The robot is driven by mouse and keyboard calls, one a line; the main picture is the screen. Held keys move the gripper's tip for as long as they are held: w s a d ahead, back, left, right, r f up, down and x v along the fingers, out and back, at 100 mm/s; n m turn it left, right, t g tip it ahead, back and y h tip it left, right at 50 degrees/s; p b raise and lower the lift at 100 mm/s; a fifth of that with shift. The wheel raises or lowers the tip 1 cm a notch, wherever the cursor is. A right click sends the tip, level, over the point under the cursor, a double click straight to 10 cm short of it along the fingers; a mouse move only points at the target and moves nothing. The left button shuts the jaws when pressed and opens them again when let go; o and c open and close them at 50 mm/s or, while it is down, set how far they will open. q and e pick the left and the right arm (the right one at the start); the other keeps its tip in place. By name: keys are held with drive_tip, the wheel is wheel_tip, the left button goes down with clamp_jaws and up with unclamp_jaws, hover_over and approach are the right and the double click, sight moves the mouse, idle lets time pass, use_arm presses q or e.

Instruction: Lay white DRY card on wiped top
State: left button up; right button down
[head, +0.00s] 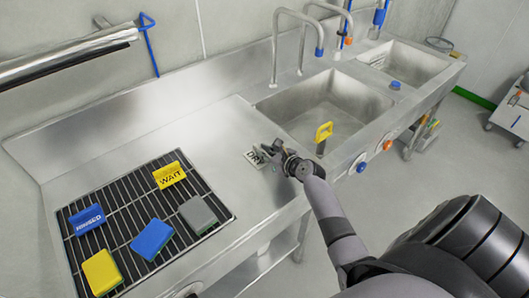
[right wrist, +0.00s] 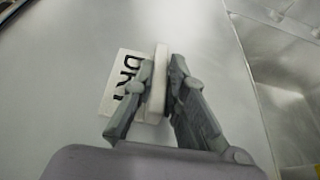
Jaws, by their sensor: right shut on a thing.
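The white DRY card (head: 254,158) is at the steel top (head: 225,130), left of the sink basin. In the right wrist view the card (right wrist: 126,72) shows a flat face with dark letters and a pale upright grip (right wrist: 160,72). My right gripper (head: 277,150) is shut on that grip; its fingers (right wrist: 165,95) stand on either side of it. The card looks flat and at or just above the top; I cannot tell if it touches. My left gripper is not in view.
A black rack (head: 125,215) on the left holds a yellow WAIT card (head: 170,175), a blue RINSED card (head: 87,219) and yellow, blue and grey blocks. The sink basin (head: 320,105) with taps lies right, with a yellow-handled tool (head: 323,132) in it.

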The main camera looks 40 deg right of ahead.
drive_tip(key=c, duration=1.6)
unclamp_jaws()
drive_tip(key=shift+r, duration=0.15)
drive_tip(key=v, duration=1.2)
drive_tip(key=shift+a, duration=0.1)
